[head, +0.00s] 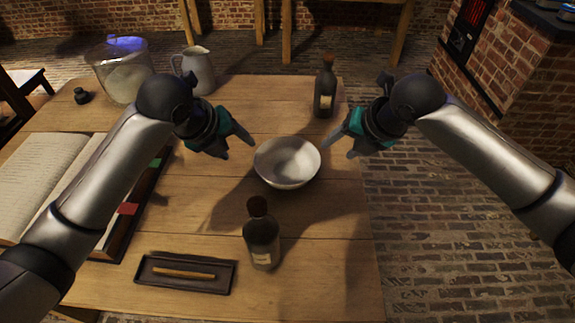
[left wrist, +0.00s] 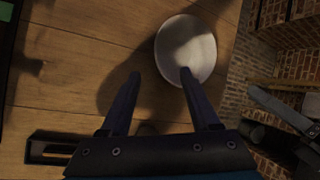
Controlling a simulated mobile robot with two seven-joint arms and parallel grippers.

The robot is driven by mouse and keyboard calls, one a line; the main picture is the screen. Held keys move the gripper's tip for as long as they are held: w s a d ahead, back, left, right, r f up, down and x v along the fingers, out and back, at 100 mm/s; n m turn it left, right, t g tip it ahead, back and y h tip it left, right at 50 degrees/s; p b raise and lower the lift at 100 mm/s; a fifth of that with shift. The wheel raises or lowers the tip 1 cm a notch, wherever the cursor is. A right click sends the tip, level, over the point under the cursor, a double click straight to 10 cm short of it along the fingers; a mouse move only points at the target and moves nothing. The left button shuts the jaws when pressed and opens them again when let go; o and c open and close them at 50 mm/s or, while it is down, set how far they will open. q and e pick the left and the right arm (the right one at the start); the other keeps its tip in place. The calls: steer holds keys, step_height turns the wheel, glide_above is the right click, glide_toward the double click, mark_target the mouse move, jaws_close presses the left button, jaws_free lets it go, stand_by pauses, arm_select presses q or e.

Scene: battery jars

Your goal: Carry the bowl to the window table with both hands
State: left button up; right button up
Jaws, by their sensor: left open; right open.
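A white bowl (head: 287,162) stands upright on the wooden table (head: 215,245), near its right edge. It looks empty. It also shows in the left wrist view (left wrist: 186,48), just beyond the fingertips. My left gripper (head: 238,143) is open and empty to the left of the bowl, apart from it. The left wrist view shows its two fingers (left wrist: 160,75) spread, with one tip overlapping the bowl's near rim in the picture. My right gripper (head: 342,142) is open above and to the right of the bowl, with nothing between its fingers. The window table cannot be made out for certain.
A dark bottle (head: 262,240) stands in front of the bowl, and another bottle (head: 325,90) behind it. An open book (head: 50,180), a tray (head: 186,287) with a stick, a pitcher (head: 198,70) and a glass jar (head: 122,75) share the table. Brick floor (head: 440,240) lies clear at right.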

mark_target(258, 163)
arm_select(q)
steer(key=x, duration=1.5)
steer(key=shift+f, duration=0.15)
arm_select(e)
steer(key=x, duration=1.5)
steer(key=shift+f, duration=0.15)
arm_select(q)
steer(key=shift+c, duration=0.2)
arm_select(e)
steer(key=shift+c, duration=0.2)
arm_select(q)
jaws_close()
arm_select(e)
steer(key=shift+d, duration=0.1)
jaws_close()
